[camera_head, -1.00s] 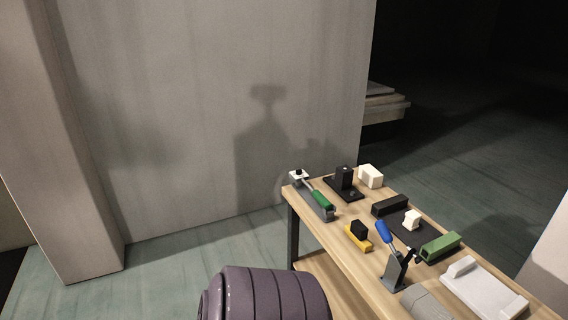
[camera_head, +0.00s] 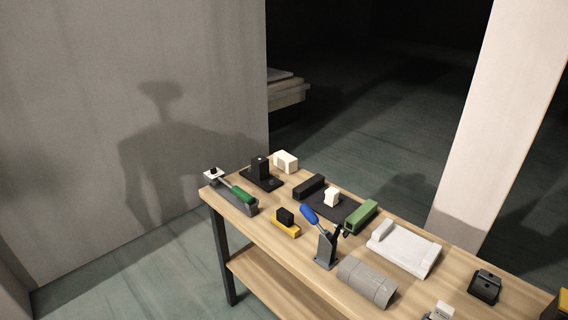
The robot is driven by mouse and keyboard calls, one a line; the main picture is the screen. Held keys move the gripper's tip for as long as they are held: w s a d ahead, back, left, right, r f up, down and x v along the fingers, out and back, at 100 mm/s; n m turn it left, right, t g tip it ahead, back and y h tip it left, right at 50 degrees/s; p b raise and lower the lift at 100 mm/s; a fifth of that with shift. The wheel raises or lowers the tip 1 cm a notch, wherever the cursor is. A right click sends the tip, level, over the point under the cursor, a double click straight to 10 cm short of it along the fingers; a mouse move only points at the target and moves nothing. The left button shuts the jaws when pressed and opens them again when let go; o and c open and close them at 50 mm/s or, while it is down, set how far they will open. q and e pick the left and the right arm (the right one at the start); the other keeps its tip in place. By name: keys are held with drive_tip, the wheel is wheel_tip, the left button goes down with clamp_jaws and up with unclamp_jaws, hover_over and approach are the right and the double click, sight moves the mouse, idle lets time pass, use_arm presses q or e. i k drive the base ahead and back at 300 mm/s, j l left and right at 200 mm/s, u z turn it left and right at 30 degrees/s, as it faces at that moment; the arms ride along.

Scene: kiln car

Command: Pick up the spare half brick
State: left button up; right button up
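Two pale blocks that could be the half brick stand on the wooden workbench (camera_head: 255,232). A cream block (camera_head: 286,162) sits at the bench's back edge, beside a black upright block on a dark plate. A smaller cream block (camera_head: 332,197) rests on a dark mat between a black bar and a green bar. I cannot tell from the picture which one is the spare. Neither of my grippers is in view.
A blue-handled tool on a grey stand (camera_head: 326,248) rises mid-bench. Around it are a green-handled tool (camera_head: 243,194), a yellow block with a black top (camera_head: 285,222), a grey cylinder (camera_head: 367,283), a white cradle (camera_head: 405,248) and a black box (camera_head: 485,287). A pale pillar (camera_head: 510,110) stands behind.

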sight(286, 162)
drive_tip(key=i+j+u, duration=0.7)
drive_tip(key=i+u, duration=0.25)
drive_tip(key=i+j+u, duration=0.1)
drive_tip(key=i+u, duration=0.35)
